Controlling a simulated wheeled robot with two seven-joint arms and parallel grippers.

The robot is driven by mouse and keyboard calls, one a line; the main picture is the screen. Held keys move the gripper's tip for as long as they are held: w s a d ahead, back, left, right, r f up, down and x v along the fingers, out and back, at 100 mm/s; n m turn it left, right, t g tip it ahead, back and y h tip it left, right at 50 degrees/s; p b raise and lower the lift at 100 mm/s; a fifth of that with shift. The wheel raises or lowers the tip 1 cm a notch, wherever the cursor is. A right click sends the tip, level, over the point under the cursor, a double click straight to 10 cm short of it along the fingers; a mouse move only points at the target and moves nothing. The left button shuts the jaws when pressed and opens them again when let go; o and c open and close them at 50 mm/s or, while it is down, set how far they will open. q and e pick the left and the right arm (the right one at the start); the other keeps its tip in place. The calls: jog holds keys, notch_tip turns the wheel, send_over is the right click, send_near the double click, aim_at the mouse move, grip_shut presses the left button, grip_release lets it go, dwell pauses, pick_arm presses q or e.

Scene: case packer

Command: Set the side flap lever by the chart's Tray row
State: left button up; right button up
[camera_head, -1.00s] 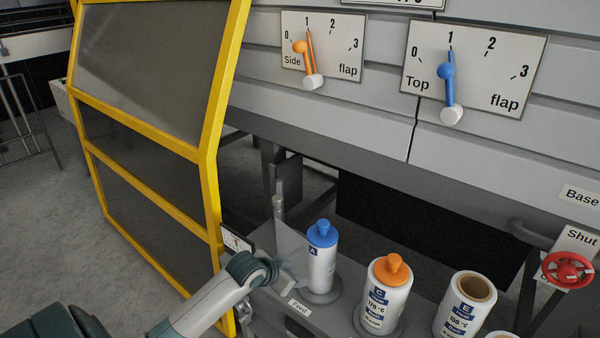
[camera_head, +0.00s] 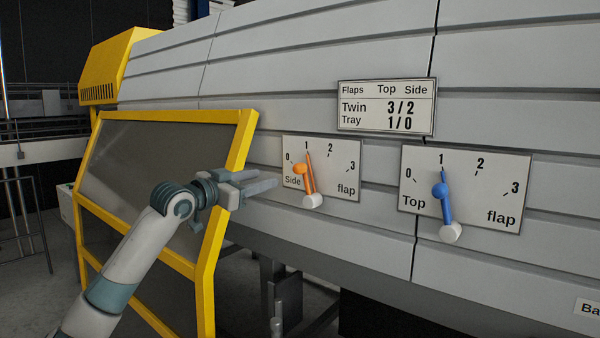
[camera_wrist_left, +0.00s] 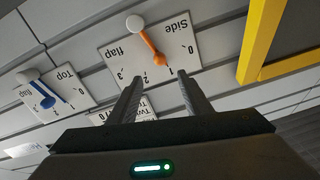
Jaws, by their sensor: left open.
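The orange side flap lever (camera_head: 308,181) is on the white Side flap dial (camera_head: 346,172) and points at 1. The flaps chart (camera_head: 386,107) above it reads Twin 3/2 and Tray 1/0, under Top and Side. My left gripper (camera_head: 268,180) is open and empty, just left of the Side dial in the head view. In the left wrist view the orange lever (camera_wrist_left: 152,48) appears upside down beyond the two open fingers (camera_wrist_left: 156,88), apart from them. My right gripper is not in view.
The blue top flap lever (camera_head: 444,205) on the Top flap dial (camera_head: 490,190) points at 1. A yellow guard frame (camera_head: 238,140) stands left of the Side dial, behind my left arm. The grey panel between the two dials is clear.

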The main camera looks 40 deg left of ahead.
pick_arm(q)
jog(key=shift+w, duration=0.2)
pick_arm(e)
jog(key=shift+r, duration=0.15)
pick_arm(q)
jog(key=p, duration=0.3)
send_near(295, 171)
jog(key=w+p, duration=0.2)
jog(key=w, duration=0.3)
jog(key=w+p, duration=0.2)
jog(key=w, duration=0.4)
jog(key=shift+w+d+r+p, duration=0.1)
jog(key=shift+r+p, duration=0.1)
jog(key=shift+p, duration=0.1)
jog(key=shift+w+f, duration=0.15)
jog(key=shift+w, duration=0.45)
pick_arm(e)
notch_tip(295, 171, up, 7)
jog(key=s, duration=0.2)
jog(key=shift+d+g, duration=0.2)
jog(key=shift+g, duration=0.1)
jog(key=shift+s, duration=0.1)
pick_arm(q)
grip_shut()
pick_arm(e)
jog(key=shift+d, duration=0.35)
